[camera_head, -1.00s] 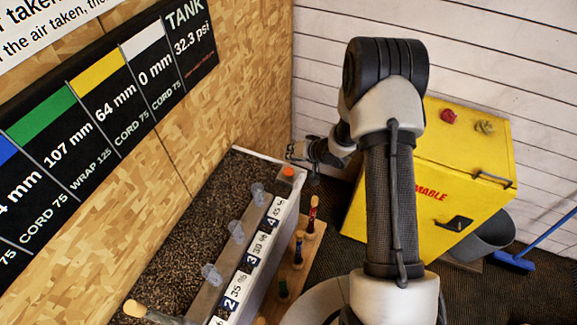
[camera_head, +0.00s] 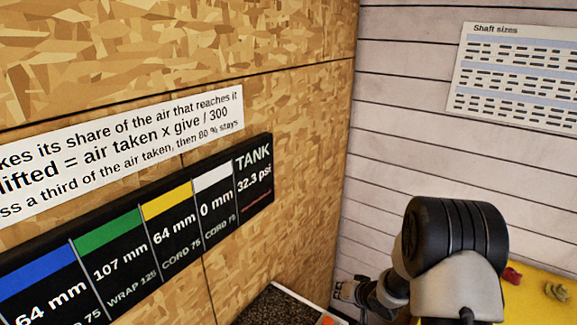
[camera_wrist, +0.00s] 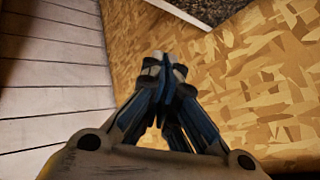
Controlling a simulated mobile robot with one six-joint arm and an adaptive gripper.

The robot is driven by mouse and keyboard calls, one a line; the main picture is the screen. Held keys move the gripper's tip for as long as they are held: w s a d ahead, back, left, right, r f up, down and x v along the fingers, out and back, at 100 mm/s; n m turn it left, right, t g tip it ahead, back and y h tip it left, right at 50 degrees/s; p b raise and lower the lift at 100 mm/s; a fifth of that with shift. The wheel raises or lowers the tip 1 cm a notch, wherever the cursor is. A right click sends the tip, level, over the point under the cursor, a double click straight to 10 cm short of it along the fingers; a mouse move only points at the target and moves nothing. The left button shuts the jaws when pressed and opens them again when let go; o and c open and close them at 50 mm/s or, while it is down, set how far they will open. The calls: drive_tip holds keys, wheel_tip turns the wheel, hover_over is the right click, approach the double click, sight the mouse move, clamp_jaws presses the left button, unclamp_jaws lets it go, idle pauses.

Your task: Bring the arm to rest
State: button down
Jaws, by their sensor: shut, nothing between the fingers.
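My gripper (camera_wrist: 164,62) is in the middle of the wrist view, its fingertips together with nothing between them. The chipboard wall and white plank wall lie behind it in that view. In the head view my wrist end shows low, right of centre, close to the corner of the two walls; the fingers themselves are too small to make out there. My arm stands raised at the lower right of the head view, with its dark rounded joint uppermost.
A black display board (camera_head: 120,252) and a white printed sign (camera_head: 118,148) are on the chipboard wall (camera_head: 180,50). A shaft-size chart (camera_head: 515,75) hangs on the plank wall (camera_head: 400,130). A gravel bed (camera_head: 277,308) and yellow cabinet (camera_head: 530,302) show at the bottom.

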drive_tip(key=s+d+r+h+b, duration=0.2)
drive_tip(key=s+r+h+b, duration=0.1)
drive_tip(key=s+r, duration=0.4)
drive_tip(key=s+d+r+h+b, duration=0.2)
drive_tip(key=s+r+b, duration=0.25)
drive_tip(key=r, duration=0.45)
drive_tip(key=s+a+f+n+g+y+b, duration=0.1)
drive_tip(key=s+a+b, duration=0.1)
drive_tip(key=s, duration=1.1)
drive_tip(key=s+a+n+g+b, duration=0.1)
drive_tip(key=s+a+g+b, duration=0.1)
drive_tip(key=s, duration=1.1)
drive_tip(key=a+b, duration=0.1)
drive_tip(key=a, duration=0.1)
drive_tip(key=shift+a+f+n+g+y, duration=0.3)
drive_tip(key=shift+a+f+n+y, duration=0.05)
drive_tip(key=shift+a+n+y, duration=0.05)
drive_tip(key=shift+w, duration=0.1)
